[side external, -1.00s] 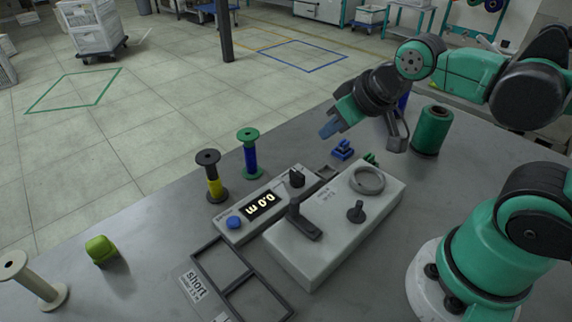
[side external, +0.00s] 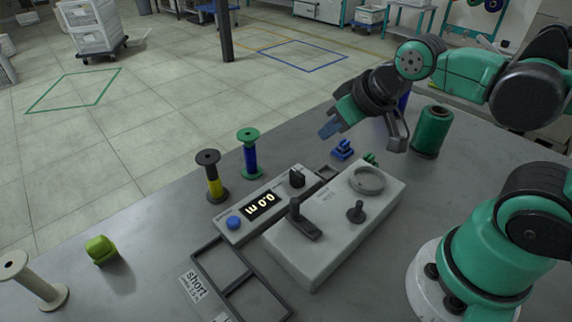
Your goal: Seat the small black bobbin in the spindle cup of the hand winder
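A small bobbin with black flanges and a yellow band (side external: 212,177) stands upright on the table, left of the meter box. The hand winder (side external: 317,243) is a pale grey box with a dark crank handle (side external: 303,222) and a small black knob (side external: 356,212). A round, ring-rimmed cup (side external: 369,180) sits on its far right end; its inside looks empty. My gripper (side external: 330,128) hangs above the table, behind the winder and apart from both.
A green-flanged blue bobbin (side external: 250,153) stands beside the black one. The meter box (side external: 237,219) adjoins the winder. A dark divided frame (side external: 224,271) lies in front.

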